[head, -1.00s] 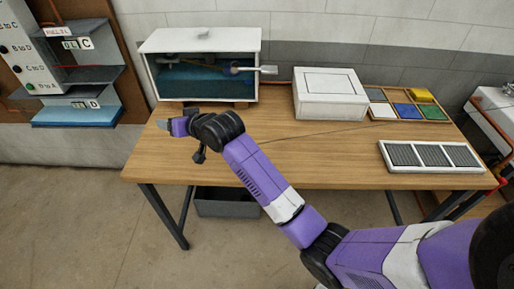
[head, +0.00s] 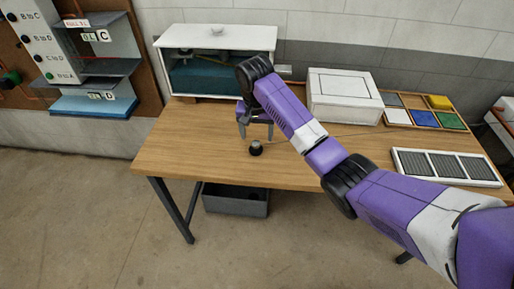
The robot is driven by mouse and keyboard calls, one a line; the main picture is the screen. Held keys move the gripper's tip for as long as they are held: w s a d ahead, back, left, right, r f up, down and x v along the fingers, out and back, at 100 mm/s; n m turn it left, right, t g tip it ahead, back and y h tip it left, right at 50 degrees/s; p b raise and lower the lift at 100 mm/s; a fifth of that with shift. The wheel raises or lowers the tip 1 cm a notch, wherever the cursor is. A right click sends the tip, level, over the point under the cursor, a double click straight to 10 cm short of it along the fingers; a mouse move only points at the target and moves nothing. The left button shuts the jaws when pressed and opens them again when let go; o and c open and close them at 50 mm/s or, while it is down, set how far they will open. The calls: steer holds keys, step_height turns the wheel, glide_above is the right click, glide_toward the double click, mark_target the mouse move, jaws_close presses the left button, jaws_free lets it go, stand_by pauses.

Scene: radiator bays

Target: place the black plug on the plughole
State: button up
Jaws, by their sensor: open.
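A small dark plug with a grey top (head: 256,149) stands on the wooden table, near the front edge. I take it for the black plug. My gripper (head: 256,133) points down with two grey fingers spread apart and nothing between them. It is just above and behind the plug in the head view, apart from it as far as I can tell. I cannot make out the plughole. A white tank with a blue-green inside (head: 166,70) stands at the back left of the table, partly hidden by my arm.
A white lidded box (head: 345,97) stands at the back. A tray of coloured squares (head: 450,121) and a white grille panel (head: 445,166) lie to the right. A grey bin (head: 235,205) is under the table (head: 190,150). A shelf panel (head: 110,65) is at the left.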

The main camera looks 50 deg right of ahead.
mark_target(256, 143)
steer(key=f, duration=0.5)
steer(key=shift+w+d+f+p, duration=0.15)
steer(key=shift+w+f+p, duration=0.15)
jaws_close()
steer(key=shift+r, duration=0.1)
